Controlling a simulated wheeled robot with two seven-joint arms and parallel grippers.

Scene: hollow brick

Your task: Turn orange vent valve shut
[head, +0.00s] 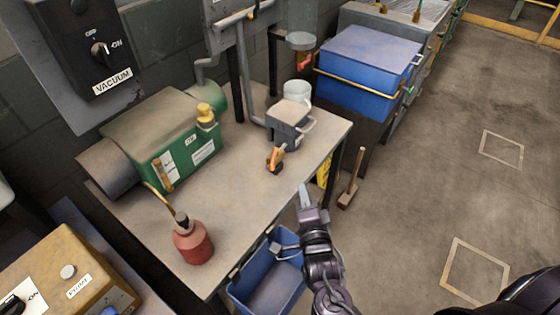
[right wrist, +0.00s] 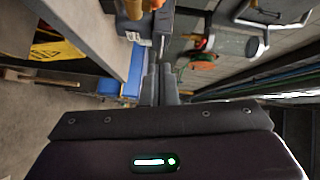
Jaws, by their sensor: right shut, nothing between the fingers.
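A small orange valve handle (head: 275,158) stands at the table's right part, in front of a grey box-shaped unit (head: 290,122). My right gripper (head: 304,188) is off the table's right edge, to the right of and nearer than the orange handle, with a gap between them. Its fingers (right wrist: 159,72) are together in the right wrist view and hold nothing. An orange part (right wrist: 134,8) shows at the top of that view, cut by the frame edge; I cannot tell for sure whether it is the same handle. My left gripper is out of view.
A blue bin (head: 268,285) is below the front edge. A mallet (head: 352,180) stands on the floor. The floor at right is clear.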

